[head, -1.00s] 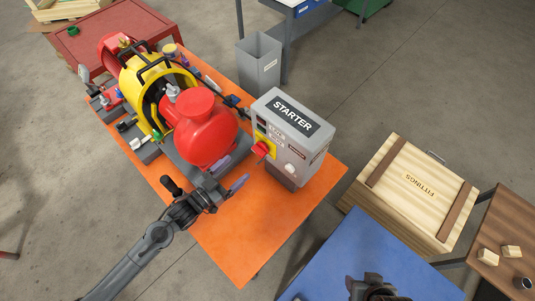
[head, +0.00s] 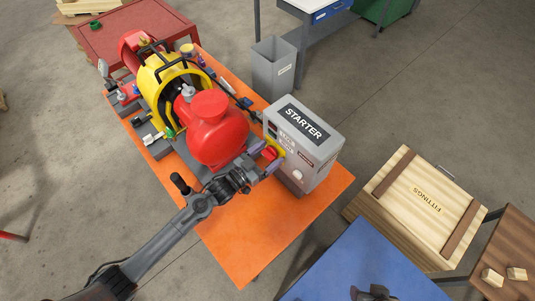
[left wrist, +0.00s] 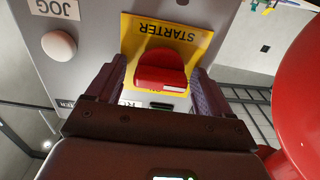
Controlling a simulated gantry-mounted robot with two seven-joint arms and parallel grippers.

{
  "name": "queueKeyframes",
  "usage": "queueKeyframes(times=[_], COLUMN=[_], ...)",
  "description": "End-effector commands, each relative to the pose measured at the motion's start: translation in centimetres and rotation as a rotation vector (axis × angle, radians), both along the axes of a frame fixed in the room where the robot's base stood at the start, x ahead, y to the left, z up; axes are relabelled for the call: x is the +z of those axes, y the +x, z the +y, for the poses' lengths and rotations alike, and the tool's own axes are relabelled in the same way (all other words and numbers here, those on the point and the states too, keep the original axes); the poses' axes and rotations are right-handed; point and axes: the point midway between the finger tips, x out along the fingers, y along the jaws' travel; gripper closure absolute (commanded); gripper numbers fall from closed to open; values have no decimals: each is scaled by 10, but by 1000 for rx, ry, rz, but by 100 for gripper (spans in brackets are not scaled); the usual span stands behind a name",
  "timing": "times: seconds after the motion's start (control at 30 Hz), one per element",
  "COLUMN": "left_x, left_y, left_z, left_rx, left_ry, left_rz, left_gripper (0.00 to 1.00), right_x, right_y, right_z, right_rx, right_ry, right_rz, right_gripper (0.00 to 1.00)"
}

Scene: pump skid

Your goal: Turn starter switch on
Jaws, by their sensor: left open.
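The grey starter box (head: 305,140) stands on the orange table. Its red switch knob (head: 269,153) sits on a yellow plate on the box's face. The knob (left wrist: 160,70) and the yellow plate (left wrist: 197,48) also show in the left wrist view, with the plate's label upside down. My left gripper (head: 264,159) is at the knob. In the left wrist view the open purple fingers (left wrist: 157,92) stand on either side of the knob, with gaps visible. My right gripper (head: 374,293) shows only partly at the bottom edge; its fingers cannot be made out.
A red pump body (head: 218,135) stands close to the left of my left gripper and fills the right edge of the wrist view. A white JOG button (left wrist: 59,45) is on the box near the knob. The orange table's front part (head: 245,235) is clear.

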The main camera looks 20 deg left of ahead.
Motion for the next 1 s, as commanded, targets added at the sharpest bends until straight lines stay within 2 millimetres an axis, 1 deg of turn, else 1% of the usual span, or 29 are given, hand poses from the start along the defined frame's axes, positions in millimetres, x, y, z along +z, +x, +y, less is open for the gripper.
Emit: queueKeyframes(times=[0.13, 0.17, 0.4, 0.5, 0.77, 1.0], left_x=[0, 0, 0, 0, 0, 0], left_y=[0, 0, 0, 0, 0, 0], left_z=[0, 0, 0, 0, 0, -1], left_rx=[0, 0, 0, 0, 0, -1], left_ry=[0, 0, 0, 0, 24, 128], left_rz=[0, 0, 0, -1, -14, -68], left_gripper=[19, 21, 57, 70, 70, 70], right_x=[0, 0, 0, 0, -1, -4], right_y=[0, 0, 0, 0, 0, 0], right_z=[1, 1, 2, 2, 2, 1], right_rx=[-3, -4, -6, -5, -5, -1], right_ry=[4, 5, 9, 9, 9, 2], right_rz=[1, 1, 1, 1, 1, 2], right_gripper=[49, 49, 49, 49, 49, 49])
